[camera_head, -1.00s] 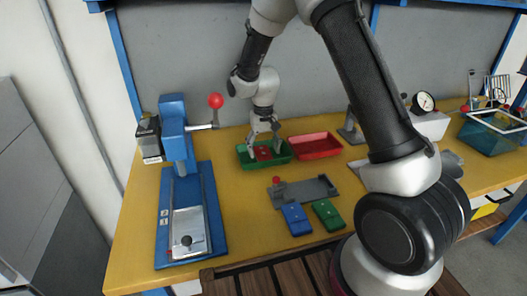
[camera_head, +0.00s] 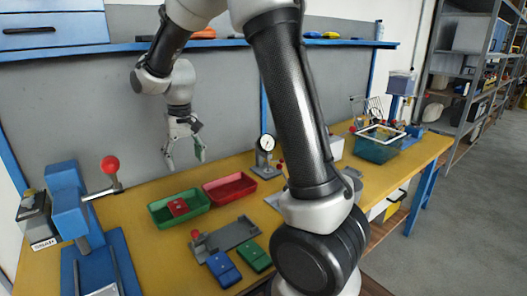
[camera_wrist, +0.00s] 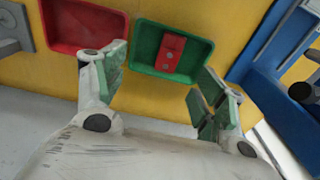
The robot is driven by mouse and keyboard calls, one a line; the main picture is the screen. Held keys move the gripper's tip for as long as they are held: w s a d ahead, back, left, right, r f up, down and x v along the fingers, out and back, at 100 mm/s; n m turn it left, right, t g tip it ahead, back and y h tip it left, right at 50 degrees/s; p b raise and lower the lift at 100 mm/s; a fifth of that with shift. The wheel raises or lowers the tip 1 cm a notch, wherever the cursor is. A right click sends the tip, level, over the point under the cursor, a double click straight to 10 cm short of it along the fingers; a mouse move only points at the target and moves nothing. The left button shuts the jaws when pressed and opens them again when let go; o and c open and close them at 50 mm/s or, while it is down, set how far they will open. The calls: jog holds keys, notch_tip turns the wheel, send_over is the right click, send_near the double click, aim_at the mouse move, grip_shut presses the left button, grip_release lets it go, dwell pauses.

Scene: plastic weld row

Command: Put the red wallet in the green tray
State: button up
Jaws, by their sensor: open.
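The red wallet (camera_head: 179,207) lies inside the green tray (camera_head: 160,216), resting on its floor. In the wrist view the red wallet (camera_wrist: 171,52) lies in the green tray (camera_wrist: 145,66) near its middle and far wall. My gripper (camera_head: 186,158) is raised above and behind the tray, apart from it. In the wrist view my gripper (camera_wrist: 160,90) has its two green-padded fingers spread wide, with nothing between them.
A red tray (camera_head: 230,188) stands right of the green one. A grey fixture (camera_head: 228,238), a blue wallet (camera_head: 223,269) and a green wallet (camera_head: 254,256) lie in front. A blue press (camera_head: 75,215) with a red-knobbed lever stands at left.

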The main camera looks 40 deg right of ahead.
jog(key=s+d+r+t, duration=0.1)
jog(key=s+d+r, duration=0.35)
jog(key=s, duration=0.35)
jog(key=s+d+r+t, duration=0.1)
jog(key=s+d+r, duration=0.2)
jog(key=s+r, duration=0.35)
jog(key=s+d+f+t, duration=0.1)
jog(key=s+d, duration=0.2)
jog(key=s, duration=1)
jog(key=shift+s+d, duration=0.3)
jog(key=shift+d, duration=0.1)
